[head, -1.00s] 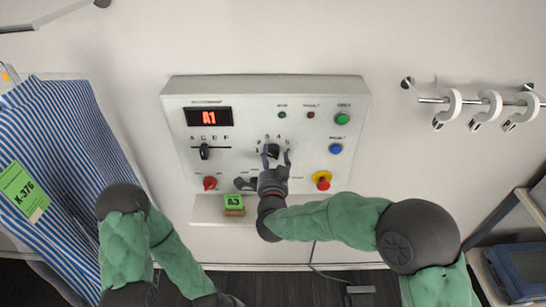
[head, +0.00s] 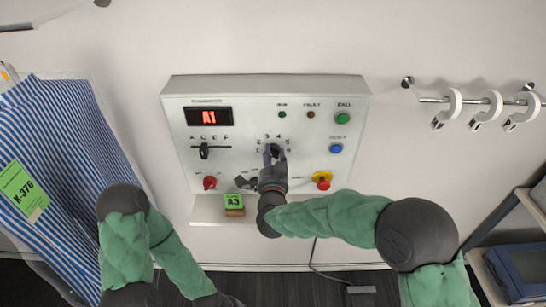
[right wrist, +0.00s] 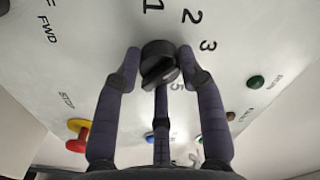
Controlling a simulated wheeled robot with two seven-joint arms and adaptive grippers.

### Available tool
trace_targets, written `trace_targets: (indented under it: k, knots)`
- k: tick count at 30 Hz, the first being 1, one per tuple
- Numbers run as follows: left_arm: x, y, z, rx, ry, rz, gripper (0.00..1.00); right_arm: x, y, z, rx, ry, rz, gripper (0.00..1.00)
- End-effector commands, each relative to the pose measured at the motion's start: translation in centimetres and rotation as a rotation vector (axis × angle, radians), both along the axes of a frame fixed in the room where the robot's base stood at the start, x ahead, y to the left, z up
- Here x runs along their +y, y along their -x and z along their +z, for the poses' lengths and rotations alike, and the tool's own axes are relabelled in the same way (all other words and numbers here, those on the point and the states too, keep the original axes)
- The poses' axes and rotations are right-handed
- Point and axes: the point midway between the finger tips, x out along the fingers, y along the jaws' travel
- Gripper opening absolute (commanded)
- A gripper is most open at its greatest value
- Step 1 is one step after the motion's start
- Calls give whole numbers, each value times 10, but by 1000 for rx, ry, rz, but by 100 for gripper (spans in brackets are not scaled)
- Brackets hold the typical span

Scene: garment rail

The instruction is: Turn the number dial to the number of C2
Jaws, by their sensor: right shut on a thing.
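The control panel (head: 260,90) is fixed to the wall, and its red display (head: 209,116) reads A1. The number dial (right wrist: 160,62) is a black round knob with numbers printed around it; 1, 2, 3 and 5 are readable in the right wrist view. My right gripper (head: 273,153) is shut on the dial, with its fingers (right wrist: 162,75) on both sides of it. In the head view the fingers mostly hide the dial. The letter selector (head: 204,151) is a black knob left of it, under a row of letters. My left arm hangs low at left; its fingers are out of view.
A red knob (head: 210,183), a dark lever (head: 245,183) and a red-and-yellow stop button (head: 322,180) flank my right gripper. A green A3 tag (head: 234,202) is on the ledge below.

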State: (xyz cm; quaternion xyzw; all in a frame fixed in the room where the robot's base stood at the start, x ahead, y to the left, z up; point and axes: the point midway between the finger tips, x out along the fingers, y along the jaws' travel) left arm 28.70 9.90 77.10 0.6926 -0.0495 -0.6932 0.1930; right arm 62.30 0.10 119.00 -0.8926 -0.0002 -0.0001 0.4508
Motion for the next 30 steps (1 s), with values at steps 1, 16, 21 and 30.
trace_targets:
  k: [1,16,21,30]
  knots:
    - [0,0,-3,0,0,0,40,0,0,-1,0,36,0,7]
    - [0,0,-6,0,0,0,40,0,0,-1,1,240,0,7]
    - [0,0,-6,0,0,0,40,0,0,-1,1,239,0,51]
    - [0,0,-6,0,0,0,40,0,0,-1,1,238,-1,63]
